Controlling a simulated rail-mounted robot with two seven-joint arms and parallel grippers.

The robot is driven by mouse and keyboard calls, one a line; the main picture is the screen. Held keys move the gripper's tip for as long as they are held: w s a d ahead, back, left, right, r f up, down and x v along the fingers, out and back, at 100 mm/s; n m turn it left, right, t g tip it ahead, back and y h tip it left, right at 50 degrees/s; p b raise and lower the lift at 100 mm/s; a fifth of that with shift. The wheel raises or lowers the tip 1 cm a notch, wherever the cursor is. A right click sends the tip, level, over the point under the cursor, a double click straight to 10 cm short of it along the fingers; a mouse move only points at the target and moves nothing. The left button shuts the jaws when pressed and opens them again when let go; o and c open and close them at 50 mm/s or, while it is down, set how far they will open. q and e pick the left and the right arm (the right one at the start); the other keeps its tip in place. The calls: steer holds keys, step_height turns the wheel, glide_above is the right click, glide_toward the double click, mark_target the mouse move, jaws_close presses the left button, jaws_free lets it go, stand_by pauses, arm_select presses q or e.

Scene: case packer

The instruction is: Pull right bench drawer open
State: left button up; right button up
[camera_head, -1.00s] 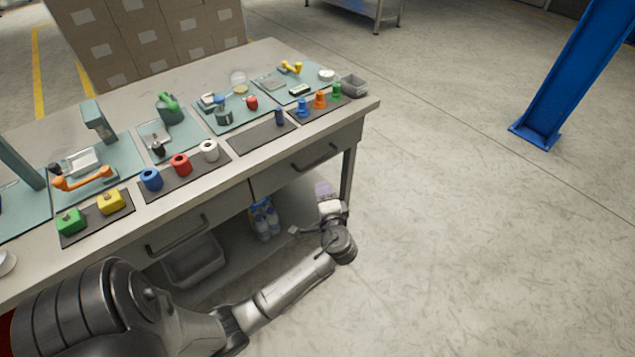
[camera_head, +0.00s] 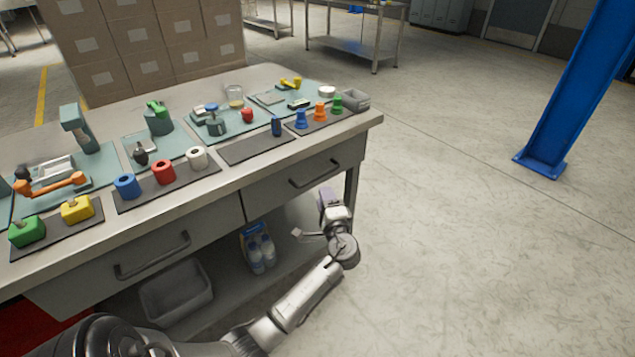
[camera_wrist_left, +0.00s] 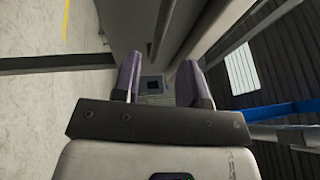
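The right bench drawer (camera_head: 275,190) is a grey front under the bench top, flush and shut, with a dark bar handle (camera_head: 314,174). My left gripper (camera_head: 328,198), with purple fingers, is just below the handle, near the bench's right leg, and does not visibly touch it. In the left wrist view, the two fingers (camera_wrist_left: 160,65) stand apart with nothing clearly held between them. Grey bench surfaces lie beyond them. The handle cannot be made out there. My right gripper is not in view.
The bench top (camera_head: 225,180) holds mats with coloured parts. The left drawer (camera_head: 140,265) is shut. A grey bin (camera_head: 177,292) and bottles (camera_head: 259,250) sit on the lower shelf. A blue column (camera_head: 575,90) stands right. The floor in front of the bench's right end is clear.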

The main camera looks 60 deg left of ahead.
mark_target(317, 176)
arm_select(q)
steer(key=shift+b+x, duration=1.25)
steer(key=shift+x, duration=2.8)
steer(key=shift+c, duration=0.2)
steer(key=shift+f, duration=0.1)
jaws_close()
